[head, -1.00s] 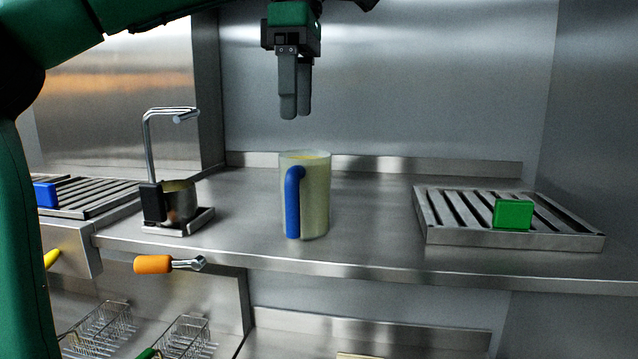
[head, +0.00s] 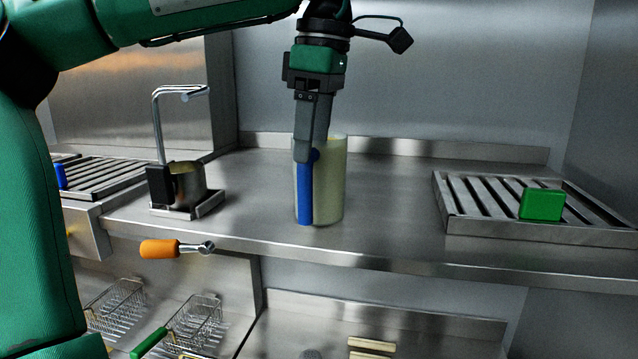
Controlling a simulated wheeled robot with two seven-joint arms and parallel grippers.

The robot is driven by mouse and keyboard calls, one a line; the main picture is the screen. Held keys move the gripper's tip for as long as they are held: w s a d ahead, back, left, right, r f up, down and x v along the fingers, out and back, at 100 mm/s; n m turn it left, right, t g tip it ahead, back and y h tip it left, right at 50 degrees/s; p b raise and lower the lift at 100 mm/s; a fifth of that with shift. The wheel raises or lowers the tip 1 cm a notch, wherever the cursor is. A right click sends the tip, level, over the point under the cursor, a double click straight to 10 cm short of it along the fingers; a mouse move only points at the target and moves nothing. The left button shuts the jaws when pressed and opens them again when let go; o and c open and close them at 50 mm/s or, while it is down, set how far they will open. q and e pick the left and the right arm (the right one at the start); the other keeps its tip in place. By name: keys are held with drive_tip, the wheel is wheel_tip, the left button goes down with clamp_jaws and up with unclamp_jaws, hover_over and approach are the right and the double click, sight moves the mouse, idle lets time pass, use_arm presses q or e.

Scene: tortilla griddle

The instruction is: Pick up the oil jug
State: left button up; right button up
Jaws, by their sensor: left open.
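The oil jug (head: 331,195) stands upright on the steel counter in the middle of the head view. It is pale and translucent, with a blue handle (head: 304,198) facing me. My left gripper (head: 305,158) points down at the jug, its fingers open and overlapping the top of the handle in the picture. I cannot tell whether the fingers touch the handle. The gripper hides part of the jug's rim and the handle's upper end. My right gripper is not in view.
A small metal pot (head: 186,185) with a tall bent rod stands left of the jug. A slatted rack (head: 460,215) holding a green block (head: 541,204) is at the right. Wire baskets (head: 195,325) hang below. An orange handle (head: 159,249) sticks out under the counter edge.

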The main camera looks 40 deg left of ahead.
sight(311, 166)
use_arm(q)
drive_tip(key=shift+s+f+p, duration=0.1)
drive_tip(key=shift+f+p, duration=0.15)
drive_tip(key=shift+p, duration=0.1)
drive_tip(key=f, duration=0.1)
drive_tip(key=f+p, duration=0.2)
drive_tip(key=f, duration=0.1)
drive_tip(key=shift+a, duration=0.35)
drive_tip(key=shift+f, duration=0.25)
drive_tip(key=shift+d, duration=0.1)
drive_tip(key=c, duration=1.6)
drive_tip(key=shift+r, duration=0.1)
clamp_jaws()
